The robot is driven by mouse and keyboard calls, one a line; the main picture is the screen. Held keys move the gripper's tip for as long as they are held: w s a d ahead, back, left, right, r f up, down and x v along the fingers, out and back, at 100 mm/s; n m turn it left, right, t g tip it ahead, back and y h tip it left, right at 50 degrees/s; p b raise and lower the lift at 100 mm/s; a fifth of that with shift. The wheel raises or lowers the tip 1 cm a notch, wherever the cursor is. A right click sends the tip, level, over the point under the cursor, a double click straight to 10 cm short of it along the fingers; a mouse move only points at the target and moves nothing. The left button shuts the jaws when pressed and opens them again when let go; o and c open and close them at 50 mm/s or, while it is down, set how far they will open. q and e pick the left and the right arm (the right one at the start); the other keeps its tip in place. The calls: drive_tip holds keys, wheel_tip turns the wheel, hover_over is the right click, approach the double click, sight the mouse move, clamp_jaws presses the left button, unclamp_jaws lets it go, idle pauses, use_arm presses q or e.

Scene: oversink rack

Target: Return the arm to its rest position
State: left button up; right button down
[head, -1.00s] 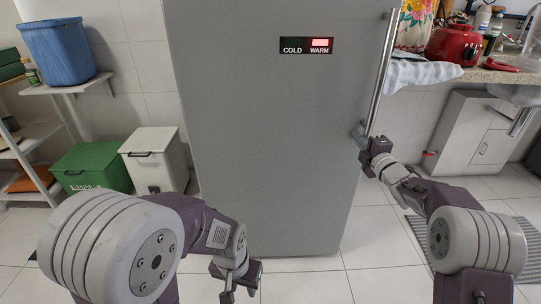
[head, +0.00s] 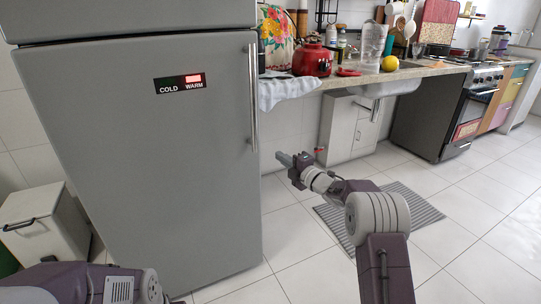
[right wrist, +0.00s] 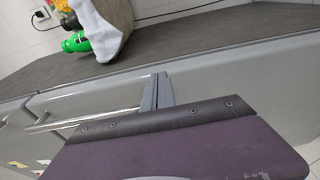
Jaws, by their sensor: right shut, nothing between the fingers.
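My right gripper (head: 281,157) is shut and empty. It is just right of the lower end of the fridge handle (head: 254,100), with a visible gap between them in the head view. The tall grey fridge (head: 150,160) has its door closed, and its panel (head: 180,84) shows COLD and WARM with a red light over WARM. In the right wrist view the shut fingers (right wrist: 160,92) have nothing between them, and a metal bar (right wrist: 85,119) runs beside them. My left arm shows only at the lower left corner; its gripper is out of view.
The counter (head: 340,80) right of the fridge holds a red pot (head: 312,60), a lemon (head: 390,63) and a hanging cloth (head: 285,90). A grey cabinet (head: 345,130) stands below. A striped mat (head: 415,208) lies on open tiled floor. A white bin (head: 45,225) is at left.

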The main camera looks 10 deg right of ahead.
drive_tip(key=s+a+r+m+p, duration=0.1)
drive_tip(key=s+a+r, duration=0.35)
drive_tip(key=r, duration=0.55)
drive_tip(key=s+d+f+m+g+h, duration=0.3)
drive_tip(key=s+f+m+h, duration=0.1)
drive_tip(key=s+f+m, duration=0.4)
drive_tip(key=s+d+f+m+g+h, duration=0.35)
drive_tip(key=s+f+m, duration=0.25)
drive_tip(key=s+f, duration=0.3)
drive_tip(key=s+f+m+g, duration=0.4)
drive_tip(key=s+f+m, duration=0.1)
drive_tip(key=s, duration=0.6)
drive_tip(key=s+f+m+g, duration=0.4)
drive_tip(key=s+f, duration=0.2)
drive_tip(key=s, duration=0.5)
wheel_tip(320, 180, up, 39)
drive_tip(key=p, duration=3.9)
drive_tip(key=shift+w+d+f+h, duration=0.2)
drive_tip(key=shift+w+d+h, duration=0.15)
drive_tip(key=shift+w+d, duration=0.1)
